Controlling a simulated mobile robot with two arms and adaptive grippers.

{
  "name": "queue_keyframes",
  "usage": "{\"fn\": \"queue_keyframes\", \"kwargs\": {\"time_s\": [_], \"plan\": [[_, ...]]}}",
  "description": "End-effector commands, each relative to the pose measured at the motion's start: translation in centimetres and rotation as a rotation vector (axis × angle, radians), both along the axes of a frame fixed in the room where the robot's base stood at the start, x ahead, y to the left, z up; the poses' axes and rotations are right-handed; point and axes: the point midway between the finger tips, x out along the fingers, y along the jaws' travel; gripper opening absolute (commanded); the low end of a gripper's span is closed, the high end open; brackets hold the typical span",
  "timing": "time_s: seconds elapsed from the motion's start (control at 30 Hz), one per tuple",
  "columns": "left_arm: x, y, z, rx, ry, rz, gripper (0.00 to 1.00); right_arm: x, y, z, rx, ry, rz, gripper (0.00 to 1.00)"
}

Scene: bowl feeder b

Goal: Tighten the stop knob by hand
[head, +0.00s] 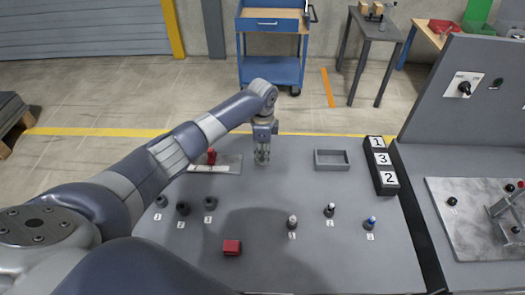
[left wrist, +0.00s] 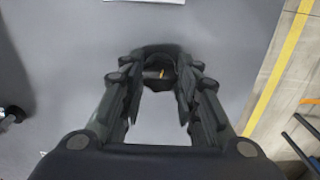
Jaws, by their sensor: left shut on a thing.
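My left gripper (head: 262,157) points down over the back middle of the grey table. I take this to be the stop knob. The fingers hide most of it, and I cannot tell whether it touches anything below. In the head view the knob is hidden by the gripper. My right gripper is not in view.
A plate (head: 226,163) with a red part (head: 211,156) lies left of the gripper. An empty grey tray (head: 332,160) and a numbered block (head: 381,166) are to the right. Several small numbered parts and a red block (head: 232,247) stand nearer me.

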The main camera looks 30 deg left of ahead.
Motion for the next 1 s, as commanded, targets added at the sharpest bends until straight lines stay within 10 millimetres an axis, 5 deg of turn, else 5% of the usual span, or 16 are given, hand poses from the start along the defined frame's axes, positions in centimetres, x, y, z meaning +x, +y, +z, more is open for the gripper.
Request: {"fn": "queue_keyframes", "kwargs": {"time_s": [0.87, 0.9, 1.0], "plan": [[0.15, 0.06, 0.13, 0.001, -0.004, -0.162, 0.06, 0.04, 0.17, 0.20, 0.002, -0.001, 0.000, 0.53], [0.15, 0.06, 0.14, 0.001, -0.004, -0.162, 0.34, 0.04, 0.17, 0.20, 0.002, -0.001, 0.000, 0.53], [0.14, 0.05, 0.12, 0.000, -0.003, -0.162, 0.50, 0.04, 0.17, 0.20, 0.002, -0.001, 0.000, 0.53]]}}
